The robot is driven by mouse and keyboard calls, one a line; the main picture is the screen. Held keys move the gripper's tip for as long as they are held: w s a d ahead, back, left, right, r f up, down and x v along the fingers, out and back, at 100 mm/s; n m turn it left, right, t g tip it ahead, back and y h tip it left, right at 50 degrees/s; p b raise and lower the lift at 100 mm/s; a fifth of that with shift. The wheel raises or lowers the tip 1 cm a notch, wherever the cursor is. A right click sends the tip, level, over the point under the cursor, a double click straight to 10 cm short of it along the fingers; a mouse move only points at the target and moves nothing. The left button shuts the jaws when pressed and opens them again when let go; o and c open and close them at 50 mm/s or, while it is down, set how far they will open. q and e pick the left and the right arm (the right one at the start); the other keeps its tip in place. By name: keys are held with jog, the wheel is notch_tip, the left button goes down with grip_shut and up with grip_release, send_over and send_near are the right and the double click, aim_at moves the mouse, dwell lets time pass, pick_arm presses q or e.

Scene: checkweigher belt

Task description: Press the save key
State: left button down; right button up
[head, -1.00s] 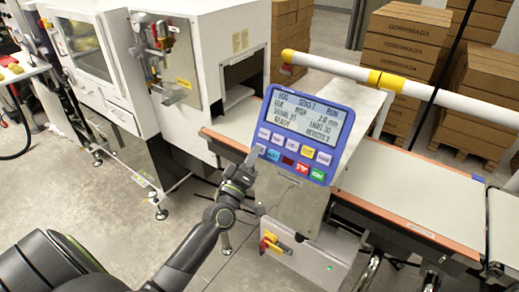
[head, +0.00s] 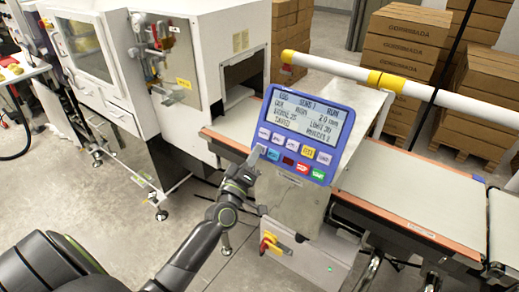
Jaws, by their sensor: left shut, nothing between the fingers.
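The blue-framed control panel (head: 303,136) stands tilted on a metal post in the middle of the head view. It has a lit screen (head: 308,115) above two rows of coloured keys. The key labels are too small to read, so I cannot tell which is the save key. My left gripper (head: 256,153) is shut and empty, its tips at the panel's lower left corner beside the blue key (head: 272,155). The tips overlap the left end of the lower key row; I cannot tell whether they touch. My right gripper is not in view.
A conveyor belt (head: 400,190) runs behind the panel to the right, with a white and yellow rail (head: 400,86) above it. A white machine cabinet (head: 220,60) stands at the left. A red and yellow switch (head: 271,243) sits below the panel. Stacked cartons (head: 408,45) stand behind.

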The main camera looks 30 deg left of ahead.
pick_arm(q)
jog(key=shift+s+r+p, duration=0.35)
jog(key=shift+s+p, duration=0.1)
jog(key=shift+s, duration=0.3)
jog(key=shift+s+a+r+p, duration=0.1)
jog(key=shift+s+r+p, duration=0.3)
jog(key=shift+s, duration=0.35)
jog(key=shift+s+a+r+p, duration=0.1)
jog(key=shift+s+r+p, duration=0.3)
jog(key=shift+s, duration=0.3)
jog(key=shift+s+a+r+p, duration=0.1)
jog(key=shift+s+r+p, duration=0.3)
jog(key=shift+s, duration=0.35)
jog(key=s+r+p, duration=0.2)
jog(key=s, duration=0.3)
jog(key=shift+s+a+r, duration=0.15)
jog(key=shift+s+r, duration=0.05)
jog(key=shift+r, duration=0.1)
